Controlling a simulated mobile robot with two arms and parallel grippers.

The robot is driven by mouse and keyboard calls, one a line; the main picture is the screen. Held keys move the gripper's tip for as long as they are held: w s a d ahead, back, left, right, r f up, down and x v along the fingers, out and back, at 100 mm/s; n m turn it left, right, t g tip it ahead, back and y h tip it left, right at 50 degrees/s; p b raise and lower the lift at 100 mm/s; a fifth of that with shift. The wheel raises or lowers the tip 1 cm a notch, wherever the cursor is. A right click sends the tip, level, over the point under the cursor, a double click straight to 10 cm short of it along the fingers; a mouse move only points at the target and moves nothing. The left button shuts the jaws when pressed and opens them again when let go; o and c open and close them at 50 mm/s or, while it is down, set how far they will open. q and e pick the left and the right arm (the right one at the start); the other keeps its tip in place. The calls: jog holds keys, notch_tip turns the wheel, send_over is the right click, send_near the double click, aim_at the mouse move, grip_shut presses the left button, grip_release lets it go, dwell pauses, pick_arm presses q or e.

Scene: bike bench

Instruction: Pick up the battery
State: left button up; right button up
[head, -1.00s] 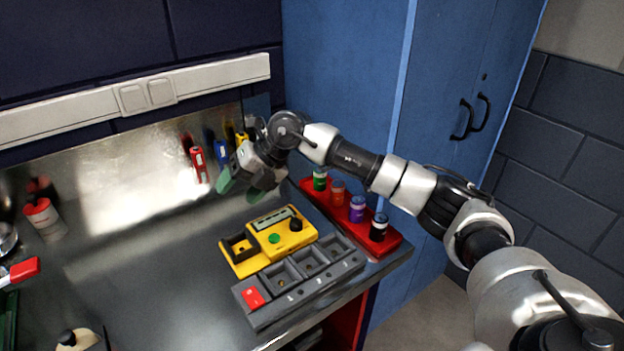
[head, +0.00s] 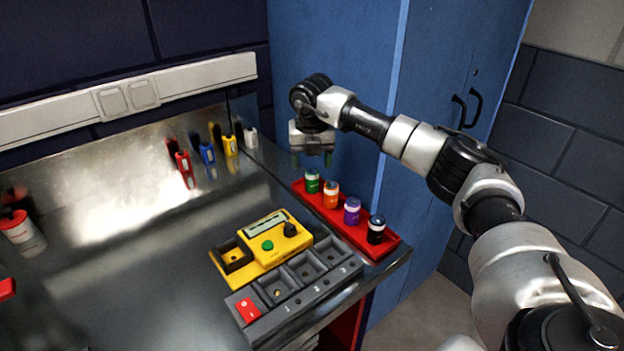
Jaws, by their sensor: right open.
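Several battery-like cylinders stand upright in a red tray (head: 373,246) on the right of the bench: a green one (head: 312,181), an orange one (head: 331,195), a purple one (head: 352,211) and a black one (head: 376,229). Which of them is the task's battery I cannot tell. My right gripper (head: 312,158) is open and empty, pointing down just above the green cylinder in the picture. It appears apart from the cylinder. My left gripper is not in view.
A yellow tester (head: 281,243) with a dial and an empty-looking bay sits beside a grey slotted holder (head: 318,287) with a red block (head: 248,310) at its left end. Small red, blue, yellow and white items stand at the back wall. The bench middle is clear.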

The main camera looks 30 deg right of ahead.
aim_at(312, 170)
jog(key=shift+d+f+p, duration=0.2)
jog(key=shift+f+p, duration=0.1)
jog(key=shift+f, duration=1.65)
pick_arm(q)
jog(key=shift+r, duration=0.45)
pick_arm(e)
jog(key=shift+r, duration=0.1)
jog(key=c, duration=1.1)
jog(key=shift+o, duration=0.2)
jog(key=shift+w, duration=0.1)
